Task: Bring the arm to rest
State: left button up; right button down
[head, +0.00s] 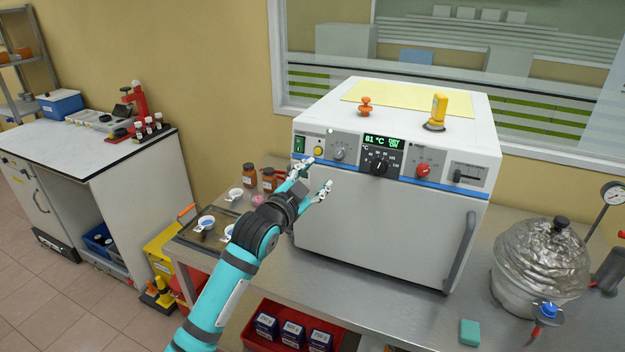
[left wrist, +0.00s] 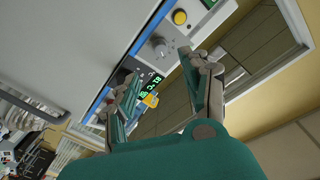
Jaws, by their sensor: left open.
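My left arm comes in from the lower left in the head view. Its gripper (head: 318,176) is open and empty, in front of the upper left of the white oven (head: 390,215). In the left wrist view the two fingers (left wrist: 160,95) stand apart with nothing between them. Beyond them show the oven's knob (left wrist: 160,46), yellow button (left wrist: 180,17) and green display (left wrist: 152,84). In the head view the display (head: 384,142) reads about 81 °C, and the oven door is shut. My right gripper is not in view.
The oven stands on a steel bench (head: 400,305). Small white cups (head: 206,223) and brown bottles (head: 249,176) stand left of it, close to my arm. A foil-wrapped vessel (head: 540,262) stands at the right. A red bin (head: 262,335) with boxes is below the bench.

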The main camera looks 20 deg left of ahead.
pick_arm(q)
jog(key=shift+s, duration=0.35)
jog(key=shift+f, duration=0.1)
jog(key=s+f+n+g+b, duration=0.1)
jog(key=s+f+g, duration=0.1)
jog(key=f, duration=1.1)
jog(key=s+a+f+n+g+y+b, duration=0.1)
jog(key=s+f+g, duration=0.1)
jog(key=f, duration=1.2)
jog(key=s+f+n+g+b, duration=0.1)
jog(key=s+f+g, duration=0.1)
jog(key=f, duration=1.1)
jog(key=shift+s+a+f+g+y, duration=0.15)
jog(key=shift+s+a+g+y, duration=0.2)
jog(key=shift+s, duration=0.35)
jog(key=s+d+f+n+g+b, duration=0.15)
jog(key=s+f+g, duration=0.45)
jog(key=s+f, duration=2.05)
jog(key=s+f+g, duration=0.1)
jog(key=s+f, duration=0.2)
jog(key=s, duration=0.5)
jog(key=s+f+g+b, duration=0.1)
jog(key=s+f, duration=0.2)
jog(key=s, duration=0.5)
jog(key=s+f+n+g+b, duration=0.1)
jog(key=s+f+g, duration=0.1)
jog(key=s, duration=0.6)
jog(key=shift+s+d+f, duration=0.15)
jog(key=shift+d+f, duration=0.3)
jog(key=shift+f, duration=0.45)
